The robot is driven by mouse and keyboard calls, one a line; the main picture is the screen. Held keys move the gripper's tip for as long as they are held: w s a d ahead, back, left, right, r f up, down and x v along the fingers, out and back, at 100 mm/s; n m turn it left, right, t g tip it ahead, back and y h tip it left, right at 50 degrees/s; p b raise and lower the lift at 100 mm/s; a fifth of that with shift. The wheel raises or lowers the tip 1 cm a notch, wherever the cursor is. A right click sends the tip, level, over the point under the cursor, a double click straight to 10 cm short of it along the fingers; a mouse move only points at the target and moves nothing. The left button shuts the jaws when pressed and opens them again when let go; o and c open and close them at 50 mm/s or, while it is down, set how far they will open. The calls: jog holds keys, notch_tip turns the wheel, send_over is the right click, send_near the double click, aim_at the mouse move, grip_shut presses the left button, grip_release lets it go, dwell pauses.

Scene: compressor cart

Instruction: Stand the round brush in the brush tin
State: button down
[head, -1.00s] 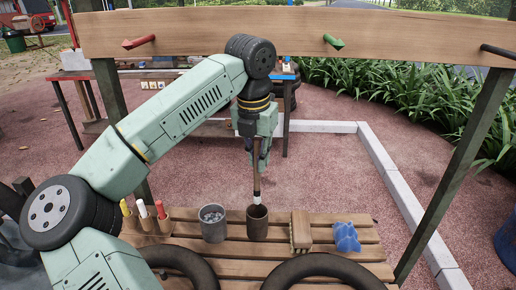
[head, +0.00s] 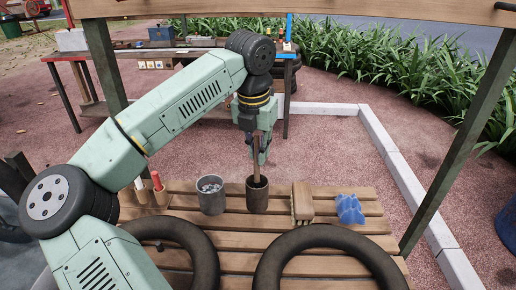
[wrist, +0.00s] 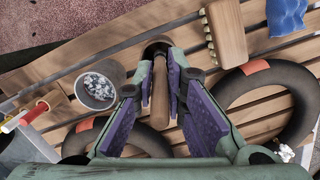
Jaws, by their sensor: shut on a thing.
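The round brush (head: 256,166) hangs upright, handle up, in my gripper (head: 258,152), which is shut on its wooden handle. The brush's lower end is down inside the dark brown brush tin (head: 257,200), hidden by the tin's wall. The tin stands on the slatted bench top. In the wrist view the handle (wrist: 160,98) runs between my purple-padded fingers (wrist: 152,108), and the tin's rim (wrist: 156,46) shows beyond them. I cannot tell whether the brush touches the tin's bottom.
A grey tin of pale bits (head: 210,195) stands just left of the brush tin. A wooden block brush (head: 302,202) and a blue wavy piece (head: 349,209) lie to the right. Two black tyre-like rings (head: 325,238) lie in front.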

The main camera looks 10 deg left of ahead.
jog(key=shift+f, duration=0.3)
jog(key=c, duration=1.5)
grip_release()
jog(key=shift+c, duration=0.2)
jog(key=shift+r, duration=0.15)
notch_tip(320, 180, up, 12)
jog(key=s, duration=0.1)
jog(key=shift+s+a+f, duration=0.15)
jog(key=shift+s+f, duration=0.05)
jog(key=shift+s, duration=0.15)
